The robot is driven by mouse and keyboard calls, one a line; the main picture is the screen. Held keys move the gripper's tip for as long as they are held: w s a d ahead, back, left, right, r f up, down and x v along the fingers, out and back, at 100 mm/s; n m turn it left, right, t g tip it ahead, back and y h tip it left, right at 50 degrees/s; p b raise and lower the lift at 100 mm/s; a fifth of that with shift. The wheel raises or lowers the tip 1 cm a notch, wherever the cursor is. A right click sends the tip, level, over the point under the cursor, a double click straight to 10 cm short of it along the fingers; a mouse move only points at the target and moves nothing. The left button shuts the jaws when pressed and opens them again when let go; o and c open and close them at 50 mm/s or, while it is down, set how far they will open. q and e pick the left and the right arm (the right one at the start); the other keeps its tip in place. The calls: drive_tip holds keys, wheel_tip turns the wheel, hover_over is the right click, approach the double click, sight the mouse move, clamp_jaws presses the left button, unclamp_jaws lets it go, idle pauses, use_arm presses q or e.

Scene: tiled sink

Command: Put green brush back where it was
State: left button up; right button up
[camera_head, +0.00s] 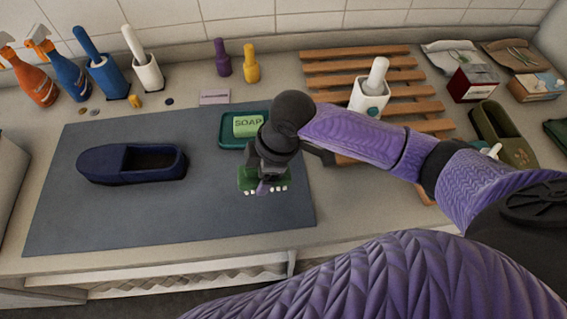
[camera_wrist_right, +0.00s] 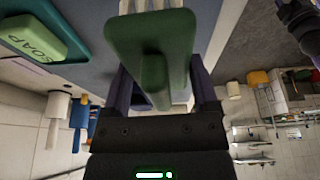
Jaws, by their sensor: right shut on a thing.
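The green brush (camera_head: 250,180) is under my right gripper (camera_head: 266,172), above the front right part of the grey mat in the head view. Its pale bristles show at its front edge. In the right wrist view the green brush (camera_wrist_right: 150,45) fills the space between the two fingers, which are shut on it. The arm and wrist hide much of the brush from above. The green soap (camera_head: 247,125) lies in a teal dish (camera_head: 228,138) just behind the gripper. My left gripper does not show.
A blue shoe (camera_head: 100,165) lies on the grey mat (camera_head: 75,215). A slatted wooden rack (camera_head: 330,67) holds a white toilet brush holder (camera_head: 370,98). Spray bottles (camera_head: 35,85) and more brush holders (camera_head: 108,80) stand at the back left. The mat's middle is free.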

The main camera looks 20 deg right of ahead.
wheel_tip(320, 180, down, 6)
drive_tip(key=shift+w+a+f+b, duration=0.1)
drive_tip(key=shift+f+b, duration=0.05)
drive_tip(key=shift+b, duration=0.7)
drive_tip(key=shift+f, duration=0.15)
drive_tip(key=o, duration=1.1)
